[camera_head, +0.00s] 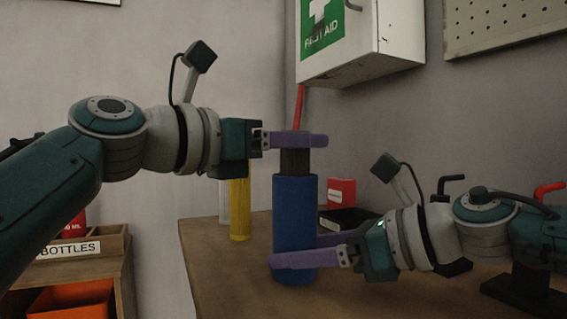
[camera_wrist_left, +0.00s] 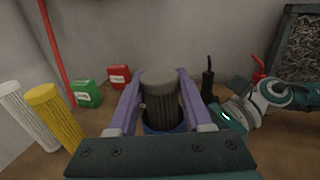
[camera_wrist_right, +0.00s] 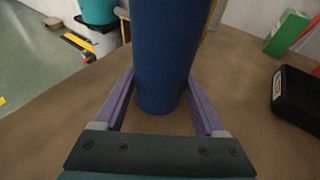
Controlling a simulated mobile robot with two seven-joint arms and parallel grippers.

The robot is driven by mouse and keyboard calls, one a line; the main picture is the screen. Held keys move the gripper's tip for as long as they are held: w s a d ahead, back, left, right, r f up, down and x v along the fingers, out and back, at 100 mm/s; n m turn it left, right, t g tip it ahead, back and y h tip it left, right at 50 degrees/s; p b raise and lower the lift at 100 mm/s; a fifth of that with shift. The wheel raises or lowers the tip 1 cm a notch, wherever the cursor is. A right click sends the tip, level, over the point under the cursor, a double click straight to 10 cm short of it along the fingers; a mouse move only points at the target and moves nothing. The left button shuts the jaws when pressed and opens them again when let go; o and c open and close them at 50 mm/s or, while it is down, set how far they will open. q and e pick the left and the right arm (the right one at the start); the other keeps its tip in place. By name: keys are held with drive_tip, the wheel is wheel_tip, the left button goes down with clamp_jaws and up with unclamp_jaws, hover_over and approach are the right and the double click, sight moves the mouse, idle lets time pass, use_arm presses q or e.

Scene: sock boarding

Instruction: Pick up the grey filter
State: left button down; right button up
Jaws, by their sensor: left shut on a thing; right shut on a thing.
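The grey filter (camera_head: 295,162) is a ribbed dark cylinder standing upright, its upper part above the open top of a blue cylinder (camera_head: 295,210). Its lower end is hidden inside the blue cylinder. My left gripper (camera_head: 318,140) is shut on the filter near its top. In the left wrist view the filter (camera_wrist_left: 162,105) sits between the two purple fingers, with the blue rim (camera_wrist_left: 152,130) below. My right gripper (camera_head: 296,251) is shut around the lower part of the blue cylinder, which stands upright on the table; the blue cylinder also fills the middle of the right wrist view (camera_wrist_right: 165,50).
A yellow filter (camera_head: 240,208) and a white filter (camera_head: 224,202) stand behind to the left. A red box (camera_head: 341,191) and a black tray (camera_head: 350,218) are behind to the right. A first aid cabinet (camera_head: 395,30) hangs above. The table (camera_head: 225,275) is clear at the front left.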

use_arm(q)
wheel_tip(320, 180, up, 17)
use_arm(e)
drive_tip(key=o, duration=0.9)
drive_tip(key=shift+o, duration=0.2)
drive_tip(key=shift+d, duration=0.1)
